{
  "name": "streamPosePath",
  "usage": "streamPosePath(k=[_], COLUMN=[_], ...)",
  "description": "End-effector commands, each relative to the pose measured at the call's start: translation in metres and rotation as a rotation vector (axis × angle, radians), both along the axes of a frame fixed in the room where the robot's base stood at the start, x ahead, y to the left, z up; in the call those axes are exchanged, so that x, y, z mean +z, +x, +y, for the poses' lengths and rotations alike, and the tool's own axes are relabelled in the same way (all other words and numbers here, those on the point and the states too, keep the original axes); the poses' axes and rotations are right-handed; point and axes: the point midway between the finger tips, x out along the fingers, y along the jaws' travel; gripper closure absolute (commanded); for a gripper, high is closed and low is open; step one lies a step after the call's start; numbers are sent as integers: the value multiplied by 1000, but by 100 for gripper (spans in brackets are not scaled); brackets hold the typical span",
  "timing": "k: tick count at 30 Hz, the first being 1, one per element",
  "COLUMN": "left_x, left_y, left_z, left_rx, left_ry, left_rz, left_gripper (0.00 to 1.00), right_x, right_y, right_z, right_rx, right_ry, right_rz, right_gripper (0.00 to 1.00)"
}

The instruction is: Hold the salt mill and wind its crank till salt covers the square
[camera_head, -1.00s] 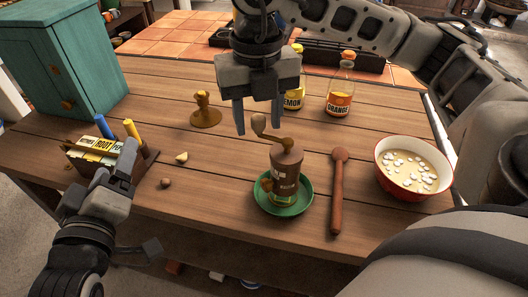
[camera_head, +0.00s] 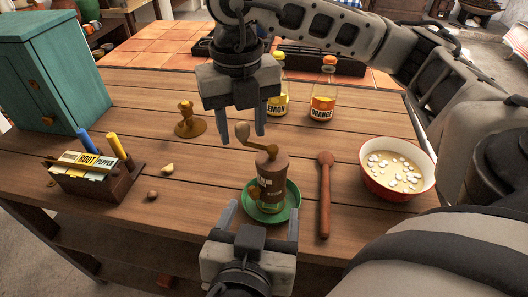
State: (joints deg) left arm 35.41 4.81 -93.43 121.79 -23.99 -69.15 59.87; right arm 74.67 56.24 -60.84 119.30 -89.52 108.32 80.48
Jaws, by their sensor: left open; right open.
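The brown salt mill (camera_head: 270,180) stands upright on a green plate (camera_head: 290,206) near the table's front edge. Its crank (camera_head: 257,143) points up and left from the top, with a wooden knob (camera_head: 242,130). My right gripper (camera_head: 246,130) is open with its fingers pointing down, around or just behind the knob; I cannot tell whether they touch it. My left gripper (camera_head: 263,220) is open in front of the mill, its fingers pointing at the mill and plate. The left gripper hides the plate's near side. I cannot make out the square.
A wooden spoon (camera_head: 325,190) and a red bowl (camera_head: 392,188) lie to the right. Lemon (camera_head: 277,100) and orange (camera_head: 322,95) bottles stand behind. A box of packets (camera_head: 95,180), a brass stamp-like piece (camera_head: 188,122) and a teal cabinet (camera_head: 50,75) are left.

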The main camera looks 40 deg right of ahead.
Motion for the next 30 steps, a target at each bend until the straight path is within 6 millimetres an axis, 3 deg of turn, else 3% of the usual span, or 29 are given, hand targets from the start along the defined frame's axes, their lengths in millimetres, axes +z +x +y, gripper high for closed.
streamPosePath(k=[18,30], left_x=[-29,-34], left_y=[63,72], left_z=[-74,-84], left_rx=[0,0], left_ry=[1,-2], left_rz=[-2,1], left_gripper=[25,25], right_x=[0,0], right_y=[0,0], right_z=[0,0], right_rx=[0,0], right_ry=[0,0], right_rz=[0,0], right_gripper=[56,56])
